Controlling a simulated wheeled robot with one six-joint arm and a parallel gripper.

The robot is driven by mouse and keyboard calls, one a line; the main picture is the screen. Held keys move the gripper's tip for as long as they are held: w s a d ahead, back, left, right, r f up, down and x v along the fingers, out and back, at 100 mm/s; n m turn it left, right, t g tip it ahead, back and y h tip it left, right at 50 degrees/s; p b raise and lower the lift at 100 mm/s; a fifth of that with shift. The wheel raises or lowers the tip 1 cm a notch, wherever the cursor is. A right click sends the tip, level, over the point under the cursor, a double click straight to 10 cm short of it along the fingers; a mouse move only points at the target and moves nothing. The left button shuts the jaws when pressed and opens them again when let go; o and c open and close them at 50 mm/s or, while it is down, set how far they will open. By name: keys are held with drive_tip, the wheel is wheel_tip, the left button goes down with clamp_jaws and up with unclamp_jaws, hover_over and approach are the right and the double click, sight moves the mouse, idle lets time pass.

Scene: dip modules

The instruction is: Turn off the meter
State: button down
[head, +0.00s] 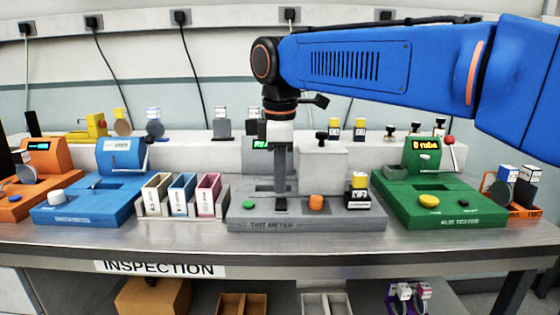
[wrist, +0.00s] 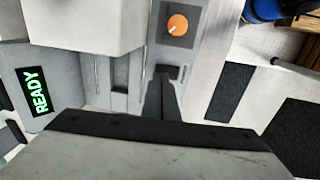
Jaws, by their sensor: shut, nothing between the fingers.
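The grey tint meter (head: 305,224) stands at the middle front of the bench, with its name on the front edge. Its screen (wrist: 33,91) shows green "READY" in the wrist view; in the head view the arm partly covers it. An orange knob (wrist: 177,24) sits on its top, also in the head view (head: 316,202). A small dark switch-like part (wrist: 178,72) lies beside my fingertips and is partly hidden by them. My gripper (head: 280,190) points straight down over the meter's top, shut and empty; its fingers (wrist: 163,82) also show in the wrist view. I cannot tell whether they touch the meter.
A blue device (head: 85,213) and a rack of coloured bins (head: 182,196) stand to the left. A green device (head: 440,213) stands to the right. A yellow-and-black module (head: 358,190) sits at the meter's right end. Bare steel bench shows along the front.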

sight(280, 205)
drive_tip(key=shift+w+f, duration=0.15)
drive_tip(key=shift+f, duration=1)
drive_tip(key=shift+w+f+g, duration=0.2)
drive_tip(key=shift+f+g, duration=0.2)
drive_tip(key=shift+g, duration=0.1)
drive_tip(key=shift+s, duration=0.1)
drive_tip(key=shift+s+f, duration=0.1)
drive_tip(key=shift+s, duration=0.75)
wheel_tip(280, 205, up, 15)
drive_tip(key=shift+s+f, duration=0.15)
drive_tip(key=shift+s, duration=0.1)
